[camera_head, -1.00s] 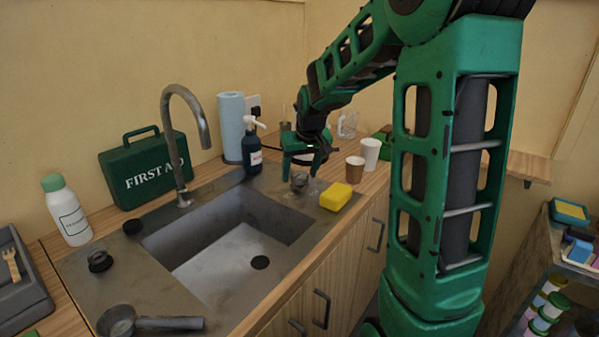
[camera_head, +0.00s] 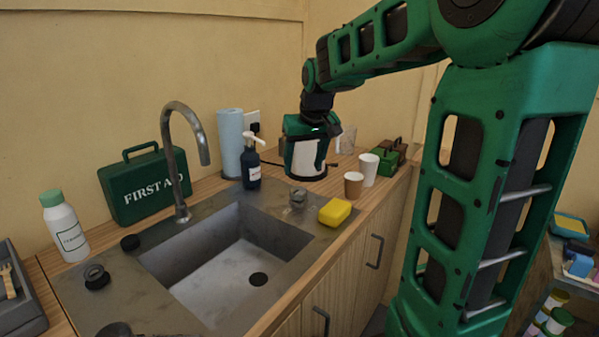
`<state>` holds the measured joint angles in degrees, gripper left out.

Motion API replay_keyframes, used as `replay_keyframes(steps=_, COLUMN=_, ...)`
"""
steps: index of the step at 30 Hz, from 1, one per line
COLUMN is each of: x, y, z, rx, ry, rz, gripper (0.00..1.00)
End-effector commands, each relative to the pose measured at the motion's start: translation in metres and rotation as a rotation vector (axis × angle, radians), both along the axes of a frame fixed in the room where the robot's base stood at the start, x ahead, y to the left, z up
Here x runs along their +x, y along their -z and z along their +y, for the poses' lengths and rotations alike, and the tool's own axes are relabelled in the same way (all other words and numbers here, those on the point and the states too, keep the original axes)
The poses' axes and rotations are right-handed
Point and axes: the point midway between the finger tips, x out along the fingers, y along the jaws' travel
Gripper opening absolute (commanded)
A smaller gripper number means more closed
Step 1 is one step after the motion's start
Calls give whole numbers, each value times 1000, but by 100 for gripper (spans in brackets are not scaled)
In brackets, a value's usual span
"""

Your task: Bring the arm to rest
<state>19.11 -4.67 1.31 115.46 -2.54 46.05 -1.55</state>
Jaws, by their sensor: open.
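My gripper (camera_head: 307,166) hangs from my green arm over the counter behind the sink, left of the paper cups. It is open. A pale surface with a dark lower edge shows between its green sides; I cannot tell whether this is part of the gripper or something behind it. The arm's forearm reaches across the top of the picture, and its large green link fills the right side. A small grey fitting (camera_head: 297,198) stands on the steel just below the gripper.
The sink (camera_head: 215,262) has a tall curved tap (camera_head: 172,160). A yellow sponge (camera_head: 335,212), brown cup (camera_head: 353,185) and white cup (camera_head: 368,169) stand near the gripper. A dark soap bottle (camera_head: 250,165), paper roll (camera_head: 231,142) and first-aid box (camera_head: 145,185) stand left. Air above the sink is clear.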

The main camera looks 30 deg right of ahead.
Motion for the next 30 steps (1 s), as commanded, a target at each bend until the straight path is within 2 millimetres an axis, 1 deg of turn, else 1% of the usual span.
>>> replay_keyframes(steps=16, x=-1, y=-1, z=0, rx=0, ry=0, rz=1, gripper=60)
replay_keyframes(steps=19, x=-9, y=1, z=0, rx=1, ry=8, rz=10, gripper=60)
replay_keyframes(steps=20, x=-16, y=3, z=-1, rx=3, ry=15, rz=18, gripper=60)
replay_keyframes(steps=23, x=-52, y=12, z=-2, rx=11, ry=54, rz=58, gripper=60)
replay_keyframes(steps=24, x=-73, y=18, z=-3, rx=16, ry=74, rz=82, gripper=60)
replay_keyframes(steps=26, x=-109, y=29, z=-2, rx=29, ry=111, rz=122, gripper=60)
replay_keyframes(steps=27, x=-134, y=37, z=-1, rx=39, ry=136, rz=150, gripper=60)
replay_keyframes(steps=29, x=-170, y=50, z=1, rx=58, ry=170, rz=193, gripper=60)
replay_keyframes(steps=30, x=-194, y=58, z=3, rx=71, ry=195, rz=219, gripper=60)
